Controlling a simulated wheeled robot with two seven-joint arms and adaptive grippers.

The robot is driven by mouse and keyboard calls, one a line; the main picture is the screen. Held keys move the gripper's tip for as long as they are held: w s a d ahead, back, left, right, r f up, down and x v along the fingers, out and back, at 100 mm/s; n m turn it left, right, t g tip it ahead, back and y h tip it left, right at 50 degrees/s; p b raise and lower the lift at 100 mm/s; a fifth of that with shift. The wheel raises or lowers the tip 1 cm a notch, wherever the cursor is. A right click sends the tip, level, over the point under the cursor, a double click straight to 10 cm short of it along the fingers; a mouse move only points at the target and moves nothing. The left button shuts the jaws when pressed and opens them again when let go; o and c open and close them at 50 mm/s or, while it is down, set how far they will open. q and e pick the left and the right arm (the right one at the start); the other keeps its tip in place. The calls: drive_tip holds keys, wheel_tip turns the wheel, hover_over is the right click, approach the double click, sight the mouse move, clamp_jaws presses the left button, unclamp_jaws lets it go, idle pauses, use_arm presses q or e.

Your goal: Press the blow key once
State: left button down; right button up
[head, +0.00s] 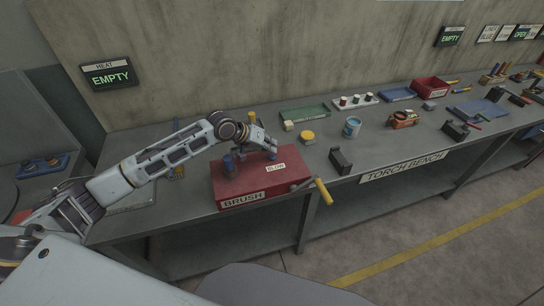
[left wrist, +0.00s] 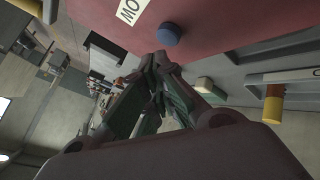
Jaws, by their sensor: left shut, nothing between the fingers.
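The red box (head: 250,185) sits on the bench's near left part, with a BRUSH label on its front and a BLOW label (head: 276,167) on its top. In the left wrist view a round blue key (left wrist: 169,33) stands on the red surface, beside a partly cut-off label (left wrist: 130,10) ending in "OW". My left gripper (head: 271,151) is shut and empty over the box's back right part. In the left wrist view its fingertips (left wrist: 160,62) are close to the blue key; whether they touch cannot be told. My right gripper is not in view.
A yellow-handled crank (head: 322,191) sticks out at the box's right. A dark block (head: 340,161), a yellow round pot (head: 307,137) and a blue can (head: 352,127) stand to the right. A sign (head: 109,75) on the wall reads HEAT EMPTY.

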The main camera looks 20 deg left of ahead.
sight(271, 155)
use_arm(q)
drive_tip(key=shift+r+p, duration=1.2)
drive_tip(key=shift+r, duration=0.05)
drive_tip(key=shift+r+p, duration=0.3)
drive_tip(key=shift+r, duration=0.9)
